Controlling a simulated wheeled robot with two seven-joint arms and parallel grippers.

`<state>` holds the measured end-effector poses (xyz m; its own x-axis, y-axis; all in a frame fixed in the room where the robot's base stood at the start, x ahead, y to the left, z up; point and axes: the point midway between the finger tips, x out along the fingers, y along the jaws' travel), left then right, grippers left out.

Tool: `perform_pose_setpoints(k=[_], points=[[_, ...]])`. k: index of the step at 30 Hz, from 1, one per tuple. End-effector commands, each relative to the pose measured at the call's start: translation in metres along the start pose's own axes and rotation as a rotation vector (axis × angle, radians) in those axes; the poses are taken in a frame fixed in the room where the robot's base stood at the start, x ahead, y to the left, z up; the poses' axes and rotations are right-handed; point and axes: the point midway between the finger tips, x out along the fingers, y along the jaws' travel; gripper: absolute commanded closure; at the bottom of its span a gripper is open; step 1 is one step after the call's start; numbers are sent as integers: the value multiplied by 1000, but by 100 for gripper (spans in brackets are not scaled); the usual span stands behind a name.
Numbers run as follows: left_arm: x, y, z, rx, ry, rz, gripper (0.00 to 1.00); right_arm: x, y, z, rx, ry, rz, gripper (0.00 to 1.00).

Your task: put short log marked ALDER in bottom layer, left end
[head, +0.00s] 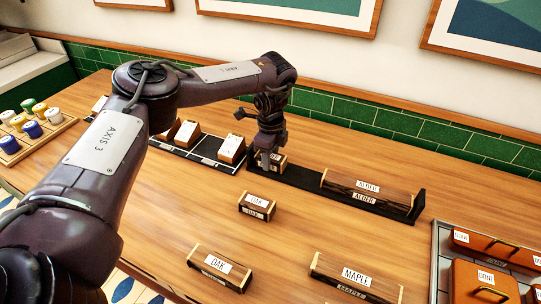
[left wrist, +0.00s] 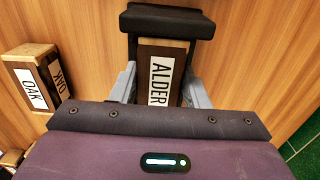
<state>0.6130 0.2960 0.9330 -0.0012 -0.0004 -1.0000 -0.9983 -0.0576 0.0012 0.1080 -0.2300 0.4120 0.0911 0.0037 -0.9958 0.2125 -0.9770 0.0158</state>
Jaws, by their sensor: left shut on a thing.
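The short log marked ALDER (head: 280,160) is between the fingers of my left gripper (head: 268,160), at the left end of the long black tray (head: 300,182). In the left wrist view the short log (left wrist: 161,75) shows its ALDER label between the two grey fingers (left wrist: 160,90), with the black tray end (left wrist: 168,20) beyond it. The gripper is shut on it. The gripper partly hides the log in the head view, and I cannot tell if it rests on the tray floor. My right gripper is not in view.
A long ALDER log (head: 366,190) lies in the tray's right part. A short OAK log (head: 257,206), a longer OAK log (head: 220,268) and a MAPLE log (head: 355,277) lie on the table. A rack of blocks (head: 205,153) stands left of the tray; a tiled wall (head: 400,122) runs behind.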

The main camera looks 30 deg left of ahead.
Motion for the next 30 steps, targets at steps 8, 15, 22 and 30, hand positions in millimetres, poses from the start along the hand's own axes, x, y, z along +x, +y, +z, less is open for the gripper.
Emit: perform_pose_setpoints(k=[8,15,22,30], points=[[3,0,0,0,0,0,40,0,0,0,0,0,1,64],[3,0,0,1,0,0,37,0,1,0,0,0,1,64],[-11,-1,0,-1,1,-2,37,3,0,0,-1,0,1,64],[-72,-1,0,3,-1,-6,37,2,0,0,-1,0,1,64]])
